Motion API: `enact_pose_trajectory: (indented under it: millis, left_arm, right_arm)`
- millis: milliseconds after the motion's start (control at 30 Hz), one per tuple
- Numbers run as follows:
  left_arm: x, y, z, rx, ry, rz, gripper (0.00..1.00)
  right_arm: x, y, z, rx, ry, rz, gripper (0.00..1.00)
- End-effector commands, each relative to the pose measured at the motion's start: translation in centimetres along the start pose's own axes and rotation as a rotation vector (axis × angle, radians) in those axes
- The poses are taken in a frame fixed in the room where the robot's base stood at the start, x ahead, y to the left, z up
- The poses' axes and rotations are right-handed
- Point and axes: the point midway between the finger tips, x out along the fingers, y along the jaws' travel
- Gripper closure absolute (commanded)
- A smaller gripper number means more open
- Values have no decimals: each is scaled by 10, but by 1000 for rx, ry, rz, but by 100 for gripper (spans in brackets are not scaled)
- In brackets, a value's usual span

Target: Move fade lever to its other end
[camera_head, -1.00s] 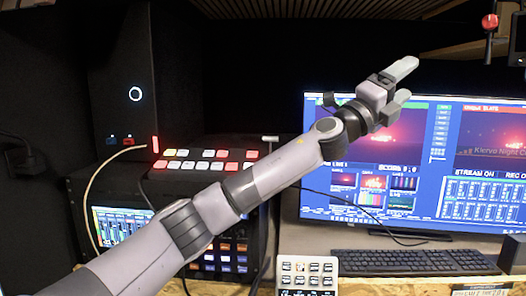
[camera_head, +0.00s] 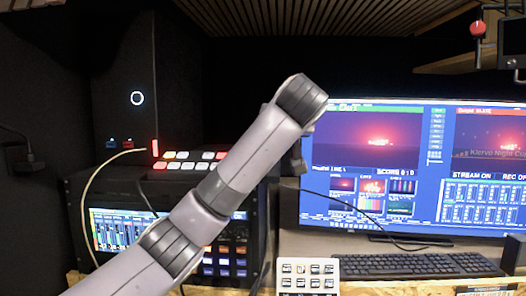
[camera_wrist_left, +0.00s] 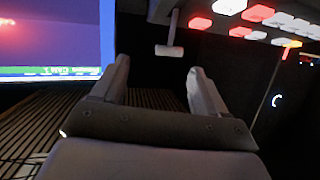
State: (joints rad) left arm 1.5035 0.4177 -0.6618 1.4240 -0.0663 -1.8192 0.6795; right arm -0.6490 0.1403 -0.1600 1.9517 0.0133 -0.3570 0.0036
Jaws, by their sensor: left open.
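The fade lever (camera_wrist_left: 168,50) shows in the left wrist view as a pale T-shaped handle on a thin stem, ahead of my fingertips and near the middle. In the head view my left arm hides it. The switcher panel (camera_head: 173,167) it belongs to has red and white lit buttons, which also show at the top right of the left wrist view (camera_wrist_left: 262,14). My left gripper (camera_wrist_left: 159,66) is open and empty, its two fingers apart with the lever beyond the gap. It does not appear to touch the lever. In the head view the gripper is hidden behind the arm.
A large monitor (camera_head: 385,150) stands on the right, with a keyboard (camera_head: 420,264) before it. A small button pad (camera_head: 308,270) sits at the front. A black tower (camera_head: 128,75) stands behind the switcher. A cable (camera_head: 90,185) loops at left.

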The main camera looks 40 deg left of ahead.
Motion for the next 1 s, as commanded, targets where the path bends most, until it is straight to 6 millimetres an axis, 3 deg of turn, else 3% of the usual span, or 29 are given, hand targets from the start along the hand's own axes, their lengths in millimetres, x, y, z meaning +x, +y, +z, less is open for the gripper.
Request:
enact_pose_trajectory:
  millis: [233, 500, 700, 1000]
  left_arm:
    - [3, -6, 14, -45, -82, -20, 27]
    - [44, -7, 16, -43, -80, -22, 27]
    - [64, -6, 18, -42, -78, -19, 27]
    - [67, -6, 20, -42, -77, -18, 27]
  right_arm:
    - [0, 0, 1, -1, 0, 1, 57]
    - [-6, 0, -7, -1, 0, 1, 57]
    - [-8, 0, -10, 0, 0, 1, 57]
    - [-8, 0, -10, 0, 0, 1, 57]
